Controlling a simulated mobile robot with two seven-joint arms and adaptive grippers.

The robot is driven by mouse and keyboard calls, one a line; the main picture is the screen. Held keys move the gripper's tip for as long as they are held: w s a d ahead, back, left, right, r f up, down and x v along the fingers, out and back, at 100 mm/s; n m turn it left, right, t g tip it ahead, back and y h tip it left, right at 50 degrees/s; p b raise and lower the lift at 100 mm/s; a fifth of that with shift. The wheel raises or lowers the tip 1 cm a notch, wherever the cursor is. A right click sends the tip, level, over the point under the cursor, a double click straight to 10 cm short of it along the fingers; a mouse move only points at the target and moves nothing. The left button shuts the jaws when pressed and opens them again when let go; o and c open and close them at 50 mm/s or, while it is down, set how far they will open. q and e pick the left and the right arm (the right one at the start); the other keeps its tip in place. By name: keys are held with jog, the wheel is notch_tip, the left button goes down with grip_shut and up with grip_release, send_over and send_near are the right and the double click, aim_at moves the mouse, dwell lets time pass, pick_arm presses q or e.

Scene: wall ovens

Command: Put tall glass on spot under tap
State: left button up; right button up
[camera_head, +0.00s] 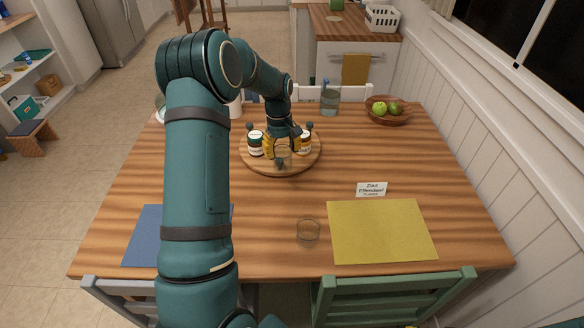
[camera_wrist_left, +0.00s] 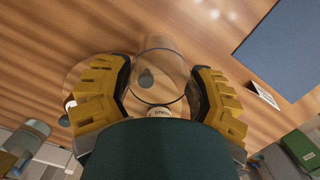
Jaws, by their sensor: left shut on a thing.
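My left gripper (camera_head: 283,142) is over the round wooden board (camera_head: 250,165) in the middle of the table. It is shut on a clear tall glass (camera_head: 284,152), which also shows between the yellow finger pads in the left wrist view (camera_wrist_left: 165,55). A dark drop-shaped mark (camera_wrist_left: 146,79) shows through or by the glass. I cannot tell whether the glass touches the board. No tap can be made out, and the spot under it cannot be told for sure. My right gripper is not in view.
Jars (camera_head: 255,142) stand on the board beside the gripper. A bluish clear vessel (camera_head: 330,102) and a bowl of green apples (camera_head: 388,112) are farther back. A short glass (camera_head: 308,231), a yellow mat (camera_head: 380,232) and a small sign (camera_head: 372,189) are in front.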

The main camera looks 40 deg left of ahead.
pick_arm(q)
notch_tip(320, 180, down, 10)
jog(key=shift+a+b, duration=0.15)
jog(key=shift+b, duration=0.7)
jog(key=shift+f, duration=0.15)
jog(key=o, duration=1.4)
